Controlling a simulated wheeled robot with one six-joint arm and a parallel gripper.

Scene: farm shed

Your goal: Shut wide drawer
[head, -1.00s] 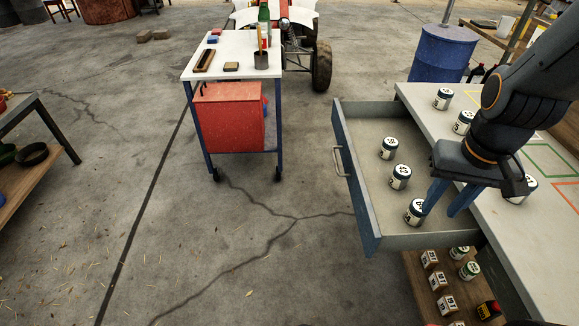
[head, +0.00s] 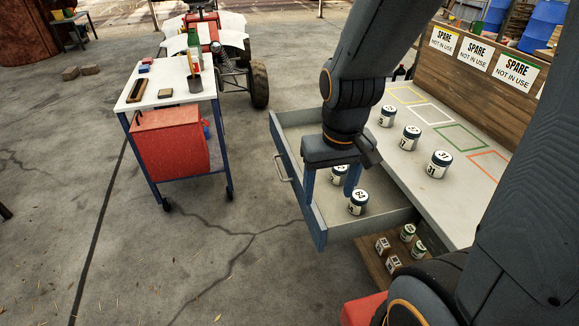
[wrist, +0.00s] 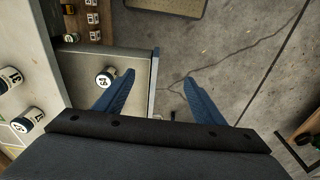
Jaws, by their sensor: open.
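The wide drawer (head: 389,221) is pulled out of the grey bench, with a grey-blue front and a metal handle (head: 283,168) on the front's outer face. Labelled jars stand in it: one near the front corner (head: 357,202) and one partly behind my gripper (head: 339,175). Other contents may be hidden by my arm. My gripper (head: 330,199) points down over the drawer, its blue fingers apart with nothing between them in the head view. In the wrist view the drawer's front edge (wrist: 154,82) runs between the open fingers; their height above it is unclear.
Several jars, one at the near end (head: 440,164), stand on the bench top (head: 455,205) among coloured outlines. A lower shelf (head: 375,268) holds jars and small boxes. A white-topped cart (head: 172,98) with a red box stands left. Floor between cart and drawer is clear.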

